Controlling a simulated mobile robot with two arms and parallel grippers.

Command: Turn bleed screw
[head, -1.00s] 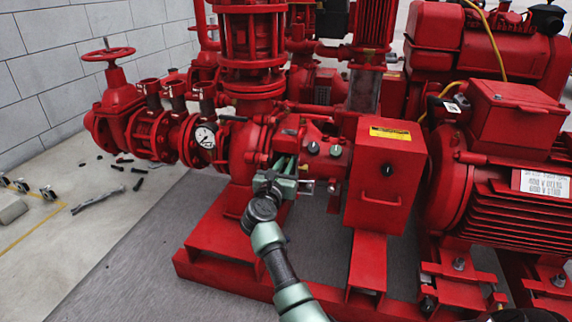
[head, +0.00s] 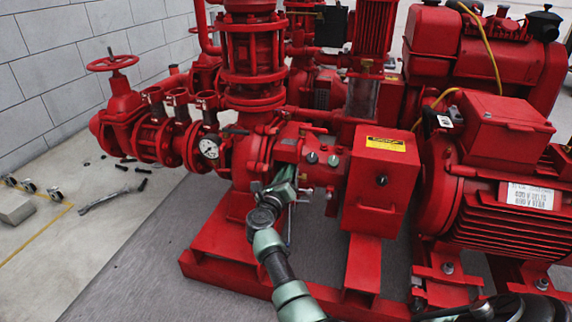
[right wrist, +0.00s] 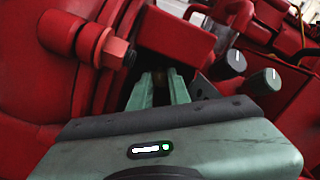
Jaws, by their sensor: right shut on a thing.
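The red pump casing (head: 252,150) stands in the middle of the head view. In the right wrist view, the two green fingers of the right gripper (right wrist: 162,84) reach into a dark recess between red parts. They are shut on a small brownish piece (right wrist: 169,77) at their tips, which looks like the bleed screw. The fingers hide most of it, and its turn angle cannot be seen.
A red box with a yellow label (head: 384,180) stands right of the gripper. A pressure gauge (head: 209,147) is to the left.

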